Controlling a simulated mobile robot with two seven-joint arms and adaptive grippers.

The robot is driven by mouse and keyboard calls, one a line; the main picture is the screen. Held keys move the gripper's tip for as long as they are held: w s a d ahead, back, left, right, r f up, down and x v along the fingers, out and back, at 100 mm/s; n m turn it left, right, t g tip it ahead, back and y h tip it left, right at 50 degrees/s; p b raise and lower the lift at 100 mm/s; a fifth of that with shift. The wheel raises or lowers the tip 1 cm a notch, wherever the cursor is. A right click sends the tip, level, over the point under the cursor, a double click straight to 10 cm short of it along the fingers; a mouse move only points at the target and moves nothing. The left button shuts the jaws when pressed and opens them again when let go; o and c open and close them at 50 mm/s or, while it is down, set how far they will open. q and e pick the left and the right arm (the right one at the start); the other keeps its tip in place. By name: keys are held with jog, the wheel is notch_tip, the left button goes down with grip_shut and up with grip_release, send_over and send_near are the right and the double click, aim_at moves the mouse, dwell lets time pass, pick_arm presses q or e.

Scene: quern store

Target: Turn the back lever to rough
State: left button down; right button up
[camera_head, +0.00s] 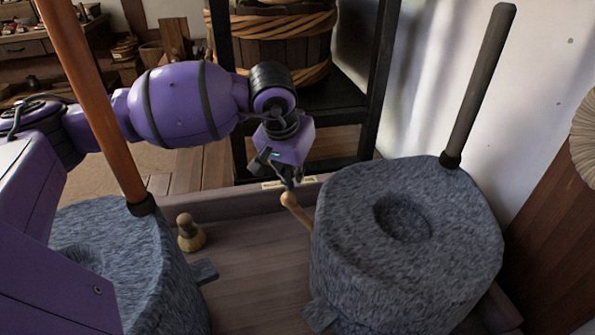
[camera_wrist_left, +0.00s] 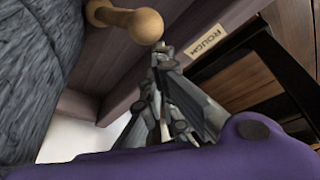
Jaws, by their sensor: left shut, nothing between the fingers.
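The back lever (camera_head: 297,208) is a short pale wooden bar with a round knob, beside the right quern near the back rim of the wooden bed. Its knob also shows large in the left wrist view (camera_wrist_left: 143,26). A pale label reading ROUGH (camera_wrist_left: 205,42) is on the rim, to the right of the knob in that view. My left gripper (camera_head: 290,183) is shut and empty, pointing down right by the knob. In the left wrist view its fingertips (camera_wrist_left: 165,56) are just below and right of the knob; whether they touch it I cannot tell. My right gripper is out of view.
The right grey stone quern (camera_head: 345,250) with a dark upright handle (camera_head: 480,85) stands close to the lever. A left quern (camera_head: 150,260) has an orange-brown handle (camera_head: 95,100). A black rack (camera_head: 378,70) with a wooden tub is behind.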

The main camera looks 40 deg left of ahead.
pick_arm(q)
jog(key=v, duration=1.2)
